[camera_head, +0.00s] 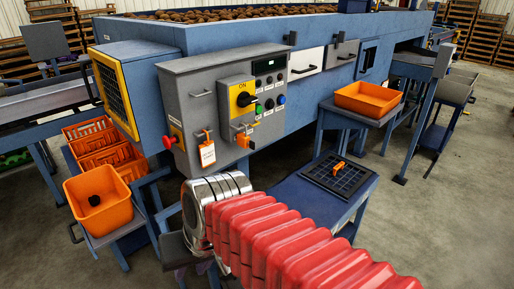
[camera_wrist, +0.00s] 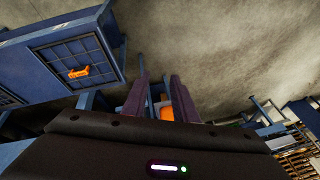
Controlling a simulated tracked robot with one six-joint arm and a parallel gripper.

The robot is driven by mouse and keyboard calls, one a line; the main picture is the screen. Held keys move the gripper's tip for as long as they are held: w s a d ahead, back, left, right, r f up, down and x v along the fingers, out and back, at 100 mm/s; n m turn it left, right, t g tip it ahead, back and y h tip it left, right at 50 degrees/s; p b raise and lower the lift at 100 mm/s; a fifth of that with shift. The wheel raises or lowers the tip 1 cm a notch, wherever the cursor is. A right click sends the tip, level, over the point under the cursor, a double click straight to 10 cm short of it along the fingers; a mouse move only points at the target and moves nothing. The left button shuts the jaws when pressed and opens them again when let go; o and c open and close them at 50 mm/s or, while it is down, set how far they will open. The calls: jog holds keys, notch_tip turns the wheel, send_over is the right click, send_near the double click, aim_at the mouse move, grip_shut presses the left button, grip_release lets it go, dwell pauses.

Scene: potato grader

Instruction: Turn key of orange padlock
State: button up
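The orange padlock (camera_head: 243,140) hangs on the front of the grey control box, just below the yellow plate with the black rotary switch (camera_head: 245,99). Its key is too small to make out. The padlock does not show in the wrist view. My gripper (camera_wrist: 160,78) is open in the wrist view, its two dark fingers apart with no object held between them. Part of an orange container (camera_wrist: 166,113) shows beyond the gap. In the head view my red-sleeved arm reaches in from the bottom, below the control box, and largely hides the gripper.
The control box (camera_head: 187,87) also carries a red stop button and an orange tag (camera_head: 207,152). A blue table (camera_head: 300,199) to the right bears a black grid mat and an orange object (camera_head: 339,169), also in the wrist view (camera_wrist: 78,72). An orange crate (camera_head: 77,187) stands left.

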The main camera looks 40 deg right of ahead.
jog(key=w+f+m+y, duration=0.1)
jog(key=m+y, duration=0.1)
jog(key=m, duration=0.1)
jog(key=m+t+h, duration=0.3)
jog(key=m+t, duration=1.1)
jog(key=m, duration=1.5)
send_near(251, 145)
jog(key=s, duration=0.6)
jog(key=shift+d, duration=0.45)
jog(key=w, duration=1.3)
jog(key=shift+w+a, duration=0.25)
jog(key=shift+w, duration=0.15)
